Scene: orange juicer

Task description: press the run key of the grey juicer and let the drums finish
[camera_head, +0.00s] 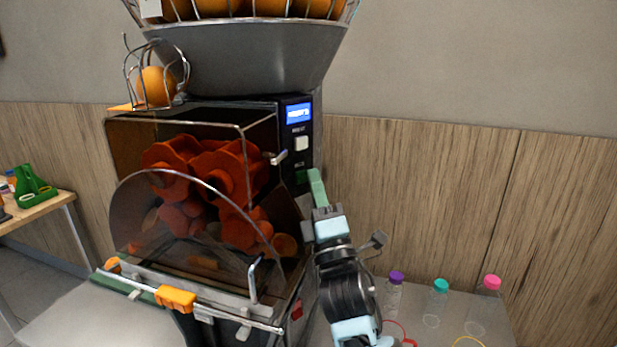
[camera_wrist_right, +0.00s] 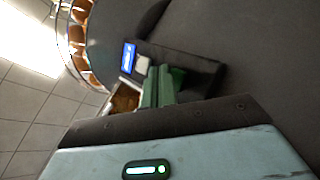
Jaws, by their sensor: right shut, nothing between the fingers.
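The grey juicer (camera_head: 190,125) stands at the left with a dark control panel on its right side. The panel has a lit blue display (camera_head: 299,113), a white key (camera_head: 302,143) and, lower, a green key (camera_head: 301,177). The display (camera_wrist_right: 128,58) and white key (camera_wrist_right: 142,65) also show in the right wrist view. My right gripper (camera_head: 316,176) is shut and empty, its green fingertips beside the green key; I cannot tell whether they touch it. The fingers (camera_wrist_right: 163,86) hide the green key in the wrist view. The orange-red drums (camera_head: 205,170) sit behind the clear cover. My left gripper is out of view.
Bottles with purple (camera_head: 396,277), teal (camera_head: 441,285) and pink (camera_head: 491,282) caps stand on the counter at right. An orange (camera_head: 156,87) sits in a wire cage, with more oranges in the top basket. A side table (camera_head: 40,212) holds a green caddy (camera_head: 35,188).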

